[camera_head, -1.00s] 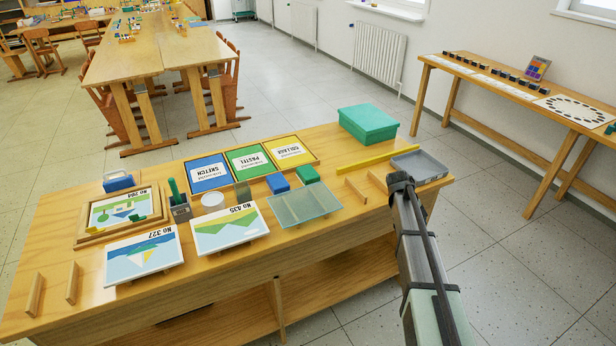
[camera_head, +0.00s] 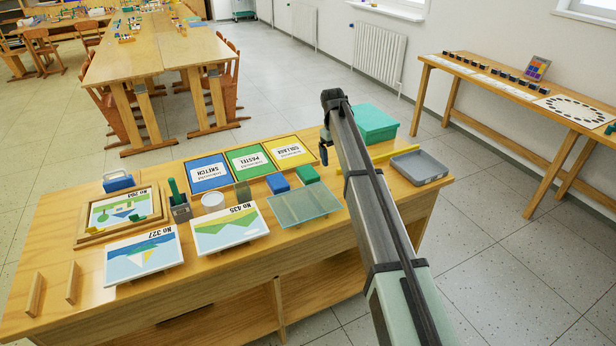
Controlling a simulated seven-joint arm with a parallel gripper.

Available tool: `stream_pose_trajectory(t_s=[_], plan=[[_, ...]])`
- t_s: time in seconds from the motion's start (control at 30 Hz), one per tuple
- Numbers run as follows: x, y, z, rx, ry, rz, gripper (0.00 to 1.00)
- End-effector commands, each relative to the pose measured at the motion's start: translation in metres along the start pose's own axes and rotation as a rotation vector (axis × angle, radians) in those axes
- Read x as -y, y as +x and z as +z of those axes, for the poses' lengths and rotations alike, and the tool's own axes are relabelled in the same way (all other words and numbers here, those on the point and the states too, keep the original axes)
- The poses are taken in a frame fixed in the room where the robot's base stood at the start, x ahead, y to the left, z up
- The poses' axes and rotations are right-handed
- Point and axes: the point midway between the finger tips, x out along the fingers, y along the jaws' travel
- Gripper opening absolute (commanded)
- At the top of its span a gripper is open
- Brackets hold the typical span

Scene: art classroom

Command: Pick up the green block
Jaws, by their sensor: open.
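A bright green block (camera_head: 307,174) sits on the wooden table, just right of a blue block (camera_head: 278,184). A dull olive-green block (camera_head: 243,190) stands further left, behind the picture numbered 435. My gripper (camera_head: 324,155) is above the table, a little behind and to the right of the bright green block, apart from it. It is open and nothing shows in it. My arm comes in from the front right.
A green box (camera_head: 375,124) stands behind my arm, partly hidden. A yellow bar (camera_head: 378,156) and grey tray (camera_head: 419,167) lie to the right. A glassy panel (camera_head: 303,206) is in front of the blocks. Colored labelled trays (camera_head: 249,160) lie behind them.

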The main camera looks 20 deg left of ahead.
Motion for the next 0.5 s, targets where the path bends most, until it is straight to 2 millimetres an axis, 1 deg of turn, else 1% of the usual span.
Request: stream_pose_trajectory(t_s=[0.03,0.1,0.2,0.23,0.37,0.5], plan=[[0.019,-0.017,-0.024,-0.017,0.013,-0.029,0.98],[0.04,-0.031,-0.04,-0.032,0.033,-0.065,0.98],[0.06,-0.045,-0.054,-0.045,0.051,-0.099,0.98],[0.064,-0.047,-0.056,-0.046,0.054,-0.105,0.98],[0.07,-0.047,-0.059,-0.048,0.061,-0.116,0.98],[0.071,-0.032,-0.058,-0.047,0.061,-0.115,0.98]])
